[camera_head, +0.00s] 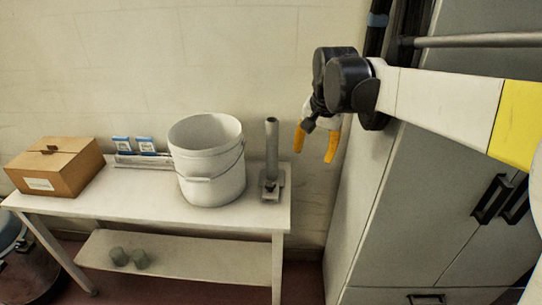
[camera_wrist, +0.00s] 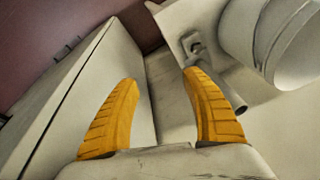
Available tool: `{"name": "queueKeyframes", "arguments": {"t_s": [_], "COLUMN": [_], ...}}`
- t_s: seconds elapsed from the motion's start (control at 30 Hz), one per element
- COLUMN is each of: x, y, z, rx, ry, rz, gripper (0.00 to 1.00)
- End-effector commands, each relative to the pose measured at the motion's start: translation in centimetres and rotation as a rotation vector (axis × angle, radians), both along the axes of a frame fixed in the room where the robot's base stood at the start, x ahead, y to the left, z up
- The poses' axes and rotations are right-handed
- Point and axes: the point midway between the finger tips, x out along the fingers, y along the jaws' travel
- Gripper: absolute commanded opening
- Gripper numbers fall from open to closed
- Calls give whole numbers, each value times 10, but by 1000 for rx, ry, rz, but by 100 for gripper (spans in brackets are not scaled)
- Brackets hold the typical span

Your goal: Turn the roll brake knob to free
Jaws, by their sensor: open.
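My gripper (camera_head: 315,143) is open and empty, its two yellow fingers pointing down in the head view, to the right of the table's right end. In the wrist view its fingers (camera_wrist: 160,80) are spread apart with nothing between them. A grey upright post on a base plate (camera_head: 272,150) stands at the right end of the table, left of my gripper and apart from it. The post (camera_wrist: 226,87) shows beyond the right finger in the wrist view. A small dark part (camera_head: 269,186) sits low at its foot; I cannot tell whether this is the roll brake knob.
A white bucket (camera_head: 207,165) with a wire handle stands left of the post on the white table (camera_head: 130,205). A cardboard box (camera_head: 57,165) and two small blue-and-white packs (camera_head: 134,144) are farther left. A tall grey cabinet (camera_head: 420,200) stands right, with a gap between it and the table.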

Motion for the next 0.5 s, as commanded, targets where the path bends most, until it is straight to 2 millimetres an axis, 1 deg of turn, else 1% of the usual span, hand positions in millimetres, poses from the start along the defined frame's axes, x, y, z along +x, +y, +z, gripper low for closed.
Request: {"name": "queueKeyframes", "arguments": {"t_s": [0.03, 0.1, 0.17, 0.2, 0.33, 0.4, 0.5], "x": [22, 47, 67, 79, 109, 119, 128], "y": [13, 29, 44, 54, 83, 97, 109], "z": [-4, -15, -28, -38, -74, -93, -114], "rx": [5, 10, 13, 14, 11, 6, 0], "ry": [26, 66, 101, 123, 190, 218, 248], "rz": [-20, -61, -95, -118, -190, -222, -257], "gripper": [56, 56, 56, 56, 56, 56, 56]}}
